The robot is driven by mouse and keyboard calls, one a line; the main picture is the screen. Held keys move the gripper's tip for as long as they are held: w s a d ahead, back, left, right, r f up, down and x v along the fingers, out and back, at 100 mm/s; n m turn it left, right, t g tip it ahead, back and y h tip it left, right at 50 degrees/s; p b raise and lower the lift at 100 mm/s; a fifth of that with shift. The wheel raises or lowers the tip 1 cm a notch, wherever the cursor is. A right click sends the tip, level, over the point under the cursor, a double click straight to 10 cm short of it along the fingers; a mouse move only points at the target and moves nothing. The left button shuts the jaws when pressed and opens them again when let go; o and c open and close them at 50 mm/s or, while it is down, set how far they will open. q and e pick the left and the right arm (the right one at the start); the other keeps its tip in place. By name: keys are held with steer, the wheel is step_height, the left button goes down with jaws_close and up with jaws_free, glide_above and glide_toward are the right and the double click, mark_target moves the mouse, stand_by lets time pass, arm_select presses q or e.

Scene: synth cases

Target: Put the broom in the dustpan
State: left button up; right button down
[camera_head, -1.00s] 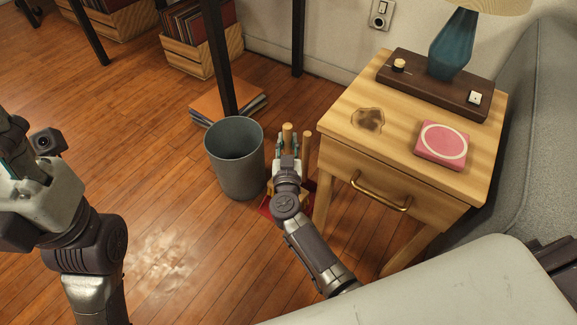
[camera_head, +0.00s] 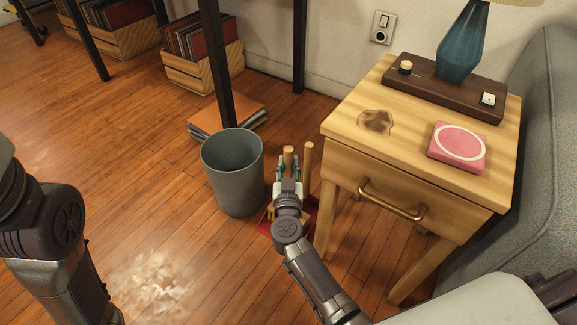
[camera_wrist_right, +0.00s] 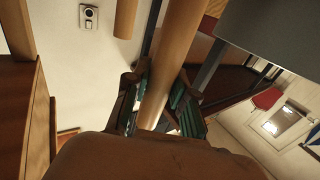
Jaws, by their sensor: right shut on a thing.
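My right gripper (camera_head: 289,172) is shut on the upright wooden handle of the broom (camera_head: 289,153), between the bin and the nightstand. The held handle (camera_wrist_right: 178,55) runs between the fingers in the right wrist view (camera_wrist_right: 158,100). The red dustpan (camera_head: 311,214) lies on the floor beneath my gripper, partly hidden by my arm. A second wooden handle (camera_head: 307,160), apparently the dustpan's, stands just right of the held one. A tan bit near the pan may be the broom's head; whether it touches the pan cannot be told. My left gripper is outside the picture; only its arm shows.
A grey bin (camera_head: 235,180) stands close on the left. A wooden nightstand (camera_head: 345,150) stands close on the right, with a lamp (camera_head: 461,45) and pink box (camera_head: 458,146). Papers (camera_head: 236,110) lie behind the bin. A wet-looking patch (camera_head: 160,280) marks open floor at left.

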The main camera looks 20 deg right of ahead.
steer(key=shift+f, duration=0.1)
steer(key=c, duration=1)
jaws_free()
steer(key=shift+o, duration=0.2)
